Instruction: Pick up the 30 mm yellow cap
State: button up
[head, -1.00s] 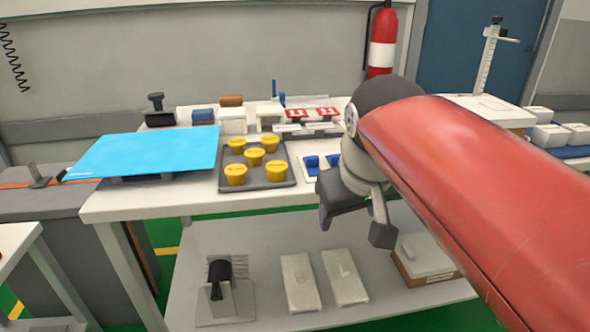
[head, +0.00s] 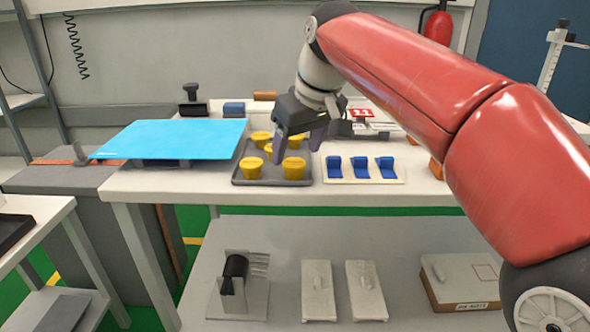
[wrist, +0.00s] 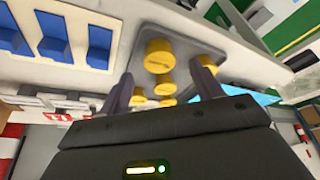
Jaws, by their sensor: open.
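Several yellow caps stand upright on a grey tray (head: 272,182) on the bench. One is at the tray's front left (head: 251,167) and one at its front right (head: 294,168); the others sit behind, partly hidden by my gripper. Their labels are too small to read, so I cannot tell which is the 30 mm cap. My gripper (head: 298,145) is open and empty above the right part of the tray. In the wrist view the caps, a large near one (wrist: 160,56) among them, show between and beyond the two fingers of my gripper (wrist: 162,75).
A white plate with blue clips (head: 361,168) lies right of the tray. A light-blue sheet (head: 170,139) lies to its left. A black-handled tool (head: 193,100) and a blue block (head: 234,108) stand behind.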

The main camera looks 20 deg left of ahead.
aim_at(293, 161)
jog(key=shift+x, duration=1.5)
jog(key=c, duration=1)
jog(key=shift+c, duration=0.2)
